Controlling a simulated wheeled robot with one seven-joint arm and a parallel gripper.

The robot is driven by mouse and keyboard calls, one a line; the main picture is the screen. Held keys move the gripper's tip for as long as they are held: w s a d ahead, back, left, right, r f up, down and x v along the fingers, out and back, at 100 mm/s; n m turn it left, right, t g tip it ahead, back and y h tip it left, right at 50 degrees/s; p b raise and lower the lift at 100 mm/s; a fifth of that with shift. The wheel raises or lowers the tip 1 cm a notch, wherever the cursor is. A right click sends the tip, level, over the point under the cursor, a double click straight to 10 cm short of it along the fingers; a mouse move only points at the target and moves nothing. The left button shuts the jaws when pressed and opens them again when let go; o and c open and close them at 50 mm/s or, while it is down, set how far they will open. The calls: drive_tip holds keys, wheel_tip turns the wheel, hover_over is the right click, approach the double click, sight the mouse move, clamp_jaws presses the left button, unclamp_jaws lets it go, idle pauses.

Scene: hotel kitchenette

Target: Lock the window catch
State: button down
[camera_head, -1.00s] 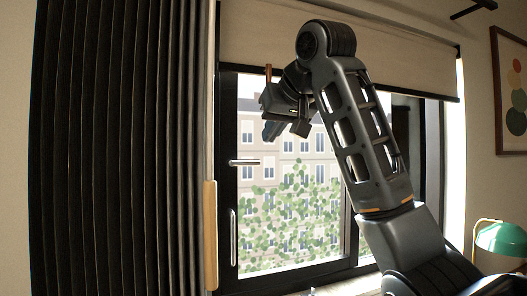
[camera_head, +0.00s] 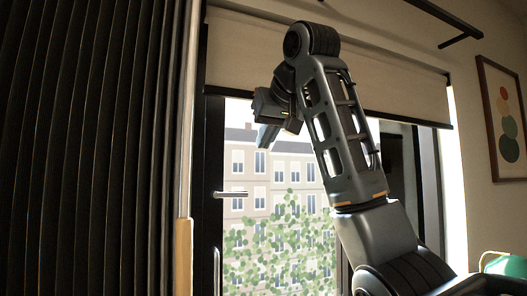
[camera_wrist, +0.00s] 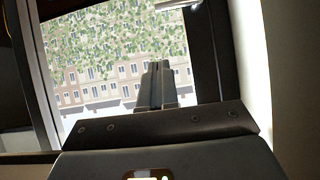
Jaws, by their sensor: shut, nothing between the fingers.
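The window catch (camera_head: 230,194) is a silver lever lying horizontal on the dark left frame of the window (camera_head: 280,215). Its free end points right, over the glass. My gripper (camera_head: 265,140) is in front of the window, above the catch and a little right of it in the head view. The gripper is apart from the catch, as far as I can tell. In the wrist view the two grey fingers (camera_wrist: 157,70) are closed together and empty. A silver bar (camera_wrist: 172,6), perhaps the catch, shows at the top edge there, beyond the fingertips.
A dark pleated curtain (camera_head: 90,150) hangs at the left. A roller blind (camera_head: 250,60) covers the window's top. A silver pull handle (camera_head: 217,268) is lower on the frame. A green lamp (camera_head: 505,265) stands at lower right. A framed picture (camera_head: 502,120) hangs on the right wall.

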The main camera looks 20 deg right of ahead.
sight(231, 195)
drive_tip(key=shift+w+a+f+p, duration=0.1)
drive_tip(key=shift+w+f, duration=1.25)
drive_tip(key=shift+f, duration=0.2)
drive_tip(key=shift+w+f+p, duration=0.15)
drive_tip(key=shift+w+f, duration=1.2)
drive_tip(key=shift+f, duration=0.25)
drive_tip(key=shift+w+a+f+p, duration=0.1)
drive_tip(key=shift+w+f, duration=1.25)
drive_tip(key=shift+f, duration=0.2)
drive_tip(key=shift+d+f+p, duration=0.15)
drive_tip(key=shift+p, duration=0.3)
